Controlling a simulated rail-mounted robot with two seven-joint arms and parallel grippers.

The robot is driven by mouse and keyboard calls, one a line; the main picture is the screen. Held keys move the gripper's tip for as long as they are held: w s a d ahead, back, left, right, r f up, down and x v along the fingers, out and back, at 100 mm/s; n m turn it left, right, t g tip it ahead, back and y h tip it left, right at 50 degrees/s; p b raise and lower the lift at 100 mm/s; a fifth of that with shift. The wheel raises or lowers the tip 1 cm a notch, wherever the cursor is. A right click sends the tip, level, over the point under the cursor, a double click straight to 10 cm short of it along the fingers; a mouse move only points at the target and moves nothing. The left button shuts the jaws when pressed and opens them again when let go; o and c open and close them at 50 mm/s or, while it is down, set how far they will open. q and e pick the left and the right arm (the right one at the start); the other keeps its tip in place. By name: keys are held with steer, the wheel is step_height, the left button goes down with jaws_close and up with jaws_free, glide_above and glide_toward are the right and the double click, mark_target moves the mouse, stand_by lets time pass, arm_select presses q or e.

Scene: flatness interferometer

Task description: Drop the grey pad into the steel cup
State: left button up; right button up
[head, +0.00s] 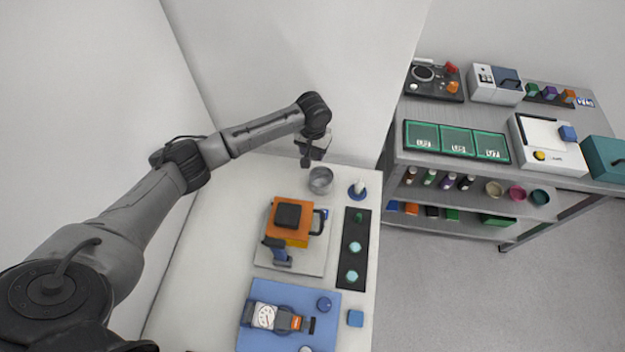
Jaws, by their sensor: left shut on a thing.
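The steel cup (320,183) stands upright near the back of the white bench, its open top facing up. My left gripper (306,158) points down just behind and slightly left of the cup, above the bench. It is shut on a small dark grey piece, which I take to be the grey pad (305,163); it is small and partly hidden by the fingers. The pad appears apart from the cup, outside its rim in the picture. My right gripper is not in view.
An orange device with a black top (291,228) stands in front of the cup. A blue-based white post (358,189) is right of it, with a black strip of teal knobs (354,247) nearer. A blue mat (259,337) holds a gauge. A grey shelf (395,165) stands right.

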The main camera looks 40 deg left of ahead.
arm_select(q)
steer(key=shift+w+d+m, duration=0.45)
steer(key=shift+w+m, duration=0.05)
steer(key=shift+m, duration=0.3)
steer(key=shift+s+a+f+m, duration=0.1)
steer(key=shift+f+m, duration=0.05)
steer(key=shift+m, duration=0.25)
step_height(320, 180, down, 6)
steer(key=b, duration=0.7)
steer(key=shift+r, duration=0.2)
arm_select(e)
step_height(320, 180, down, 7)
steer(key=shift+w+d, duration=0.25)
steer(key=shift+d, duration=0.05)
arm_select(q)
steer(key=o, duration=0.9)
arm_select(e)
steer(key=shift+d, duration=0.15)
arm_select(q)
steer(key=shift+r, duration=0.15)
